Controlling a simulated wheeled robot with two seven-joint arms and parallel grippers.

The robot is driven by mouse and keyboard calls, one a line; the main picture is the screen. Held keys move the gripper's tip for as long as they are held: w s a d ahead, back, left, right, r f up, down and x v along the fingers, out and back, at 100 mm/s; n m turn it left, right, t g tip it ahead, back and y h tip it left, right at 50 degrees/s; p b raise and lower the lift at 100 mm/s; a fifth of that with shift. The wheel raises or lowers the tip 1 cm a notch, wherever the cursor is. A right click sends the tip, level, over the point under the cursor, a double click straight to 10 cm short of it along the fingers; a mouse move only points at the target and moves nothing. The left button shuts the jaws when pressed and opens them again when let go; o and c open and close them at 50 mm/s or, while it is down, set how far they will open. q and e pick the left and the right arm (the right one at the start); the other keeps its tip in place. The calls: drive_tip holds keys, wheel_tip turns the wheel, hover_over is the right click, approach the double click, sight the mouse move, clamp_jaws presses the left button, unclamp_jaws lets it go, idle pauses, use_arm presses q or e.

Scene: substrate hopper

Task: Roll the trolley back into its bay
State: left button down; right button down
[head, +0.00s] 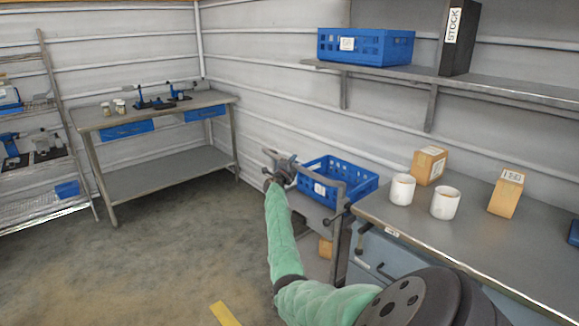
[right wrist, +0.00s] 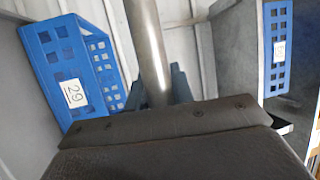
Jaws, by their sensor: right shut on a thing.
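The trolley (head: 338,205) is a grey metal cart standing against the right-hand wall, just beyond the near workbench. A blue crate (head: 345,178) sits on its top; the crate also shows at the left of the right wrist view (right wrist: 62,62), with a label reading 29. My right gripper (head: 281,172), on the green-sleeved arm, is shut on the trolley's handle at its left end. In the right wrist view the grey handle bar (right wrist: 148,45) runs up from the gripper. The fingertips are mostly hidden. My left gripper is out of view.
A far workbench (head: 160,177) and a rack (head: 45,190) stand at the left. A yellow floor strip (head: 225,313) lies in front. The floor between is clear.

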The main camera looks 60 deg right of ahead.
drive_tip(key=shift+s+d+r, duration=0.1)
drive_tip(key=shift+d+r, duration=0.05)
drive_tip(key=c, duration=1.5)
unclamp_jaws()
drive_tip(key=o, duration=0.3)
drive_tip(key=shift+d, duration=0.15)
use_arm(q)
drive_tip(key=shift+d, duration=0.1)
use_arm(e)
drive_tip(key=shift+f, duration=0.2)
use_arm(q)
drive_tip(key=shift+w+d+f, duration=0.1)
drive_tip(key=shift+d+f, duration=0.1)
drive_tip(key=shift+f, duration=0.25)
use_arm(e)
drive_tip(key=v, duration=0.7)
drive_tip(key=shift+a, duration=0.4)
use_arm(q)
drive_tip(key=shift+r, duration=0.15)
use_arm(e)
drive_tip(key=shift+f, duration=0.1)
